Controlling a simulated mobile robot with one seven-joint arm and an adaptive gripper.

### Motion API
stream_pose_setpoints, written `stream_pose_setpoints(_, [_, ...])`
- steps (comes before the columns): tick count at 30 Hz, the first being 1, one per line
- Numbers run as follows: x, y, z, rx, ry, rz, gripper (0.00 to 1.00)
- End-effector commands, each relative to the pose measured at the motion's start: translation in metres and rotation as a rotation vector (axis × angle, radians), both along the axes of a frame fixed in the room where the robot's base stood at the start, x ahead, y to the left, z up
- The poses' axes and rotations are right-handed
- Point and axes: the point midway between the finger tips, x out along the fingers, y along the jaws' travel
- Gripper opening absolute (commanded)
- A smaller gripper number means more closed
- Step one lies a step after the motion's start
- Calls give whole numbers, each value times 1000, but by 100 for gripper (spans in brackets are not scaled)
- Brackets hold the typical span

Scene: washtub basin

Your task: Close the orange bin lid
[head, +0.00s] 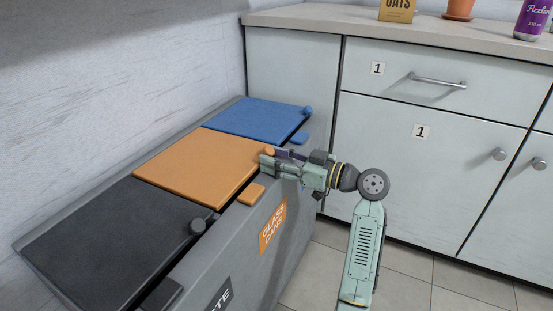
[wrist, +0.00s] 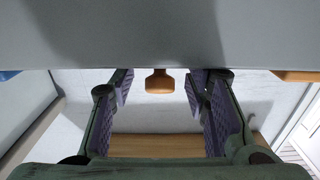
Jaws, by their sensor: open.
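The orange lid (head: 195,168) lies between the black and blue lids in the head view and looks about level with them. I cannot tell whether it is fully flush. Its round orange knob (head: 268,150) is at the front far corner, right by my gripper (head: 270,161). My gripper reaches in from the right over the bin's front edge, its fingertips partly hidden. In the wrist view my gripper (wrist: 160,92) is open, with the orange knob (wrist: 159,82) centred between the fingers and a gap on each side. An orange-brown strip (wrist: 158,146) shows lower down; I cannot tell what it is.
The grey bin unit (head: 247,238) stands against the white wall. An orange tab (head: 251,194) sits on its front edge. The black lid (head: 95,235) and blue lid (head: 255,119) flank the orange one. Cabinets (head: 430,140) stand behind; tiled floor (head: 400,285) is clear at the right.

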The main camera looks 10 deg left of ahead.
Motion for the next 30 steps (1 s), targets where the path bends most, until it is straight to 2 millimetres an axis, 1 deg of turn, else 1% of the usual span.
stream_pose_setpoints(5, [-6,-20,1,2,-1,-4,43])
stream_pose_setpoints(12, [-24,-69,1,0,0,-4,43])
stream_pose_setpoints(15, [-31,-87,1,1,0,-4,43])
stream_pose_setpoints(18, [-35,-100,1,0,1,-3,43])
stream_pose_setpoints(21, [-39,-108,0,-1,1,-2,43])
stream_pose_setpoints(24, [-41,-112,0,-1,1,-1,43])
stream_pose_setpoints(30, [-41,-113,0,-1,1,-1,43])
